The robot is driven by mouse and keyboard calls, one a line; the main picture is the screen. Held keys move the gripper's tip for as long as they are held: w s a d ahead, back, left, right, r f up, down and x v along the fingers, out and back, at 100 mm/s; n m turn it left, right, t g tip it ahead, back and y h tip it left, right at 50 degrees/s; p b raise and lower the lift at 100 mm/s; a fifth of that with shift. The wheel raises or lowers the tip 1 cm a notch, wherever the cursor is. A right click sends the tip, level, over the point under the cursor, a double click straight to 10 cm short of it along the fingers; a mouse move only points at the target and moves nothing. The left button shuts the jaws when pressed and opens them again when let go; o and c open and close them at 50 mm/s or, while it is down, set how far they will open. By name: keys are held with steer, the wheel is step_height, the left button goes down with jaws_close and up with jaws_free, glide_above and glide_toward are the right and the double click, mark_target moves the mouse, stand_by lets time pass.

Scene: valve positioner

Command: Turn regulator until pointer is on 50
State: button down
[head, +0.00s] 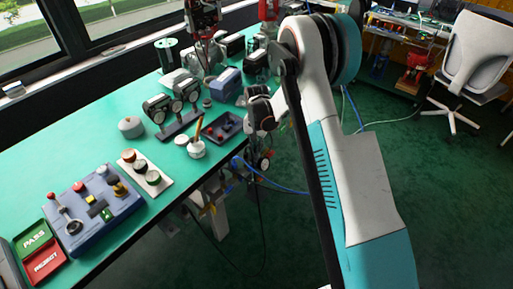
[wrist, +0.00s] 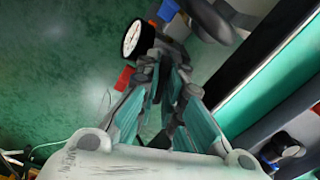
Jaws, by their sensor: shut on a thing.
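A round gauge with a white dial and dark rim (wrist: 132,38) stands just beyond the fingertips in the wrist view. It also shows small below my gripper in the head view (head: 264,163). Its pointer and numbers are too small to read. My gripper (wrist: 168,66) reaches in at the dark regulator beside the gauge, and its teal-padded fingers are closed on it. The regulator's knob is mostly hidden between the fingers. In the head view my gripper (head: 262,118) is at the right edge of the bench, partly covered by my own arm.
The green bench (head: 75,165) carries a control box (head: 92,210), a row of gauges (head: 172,108) and a dark tray (head: 225,127). A blue hose (head: 270,180) hangs at the bench edge.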

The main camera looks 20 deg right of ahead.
steer(key=c, duration=1.7)
jaws_free()
step_height(320, 180, up, 12)
steer(key=shift+r, duration=0.1)
